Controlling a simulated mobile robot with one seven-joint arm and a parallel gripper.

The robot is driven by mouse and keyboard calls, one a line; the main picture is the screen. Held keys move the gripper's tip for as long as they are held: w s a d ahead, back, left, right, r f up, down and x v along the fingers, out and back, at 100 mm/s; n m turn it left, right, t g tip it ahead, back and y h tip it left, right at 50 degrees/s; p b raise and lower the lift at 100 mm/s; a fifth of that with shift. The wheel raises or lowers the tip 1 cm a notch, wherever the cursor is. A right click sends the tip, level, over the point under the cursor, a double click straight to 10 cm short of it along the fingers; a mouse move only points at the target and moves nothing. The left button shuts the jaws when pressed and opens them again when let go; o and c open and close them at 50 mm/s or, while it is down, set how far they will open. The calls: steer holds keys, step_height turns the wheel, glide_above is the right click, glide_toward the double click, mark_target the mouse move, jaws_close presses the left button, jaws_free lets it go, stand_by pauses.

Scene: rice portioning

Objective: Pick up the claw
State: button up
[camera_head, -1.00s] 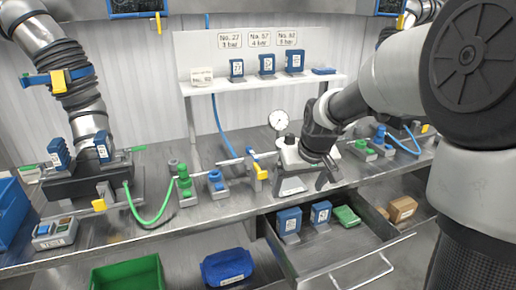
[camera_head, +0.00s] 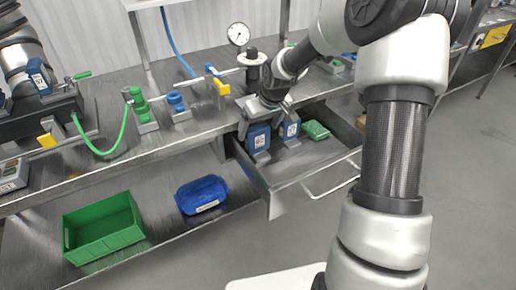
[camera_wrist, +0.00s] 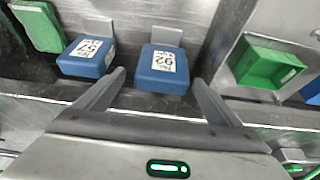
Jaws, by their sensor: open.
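Two blue labelled blocks stand in the open drawer, likely claws. The one marked 92 (camera_wrist: 163,69) shows in the wrist view, and as the left block (camera_head: 258,140) in the head view. The one marked 57 (camera_wrist: 88,56) is the right block (camera_head: 291,129) in the head view. My gripper (camera_wrist: 159,78) is open, with its fingertips apart on either side of the near part of block 92 in the picture. Nothing is held. In the head view my gripper (camera_head: 256,108) is above the drawer's left part, partly hidden by the wrist.
The drawer (camera_head: 290,172) also holds a green block (camera_head: 315,129). A green bin (camera_head: 103,224) and a blue bag-like item (camera_head: 202,194) lie on the lower shelf. A pressure gauge (camera_head: 238,34) stands on the bench above. Floor right of the drawer is clear.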

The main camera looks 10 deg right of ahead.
mark_target(259, 143)
steer(key=b+x, duration=0.2)
steer(key=x, duration=0.3)
steer(key=shift+a+f, duration=0.1)
steer(key=shift+f, duration=0.15)
steer(key=shift+r, duration=0.15)
steer(key=c, duration=1.7)
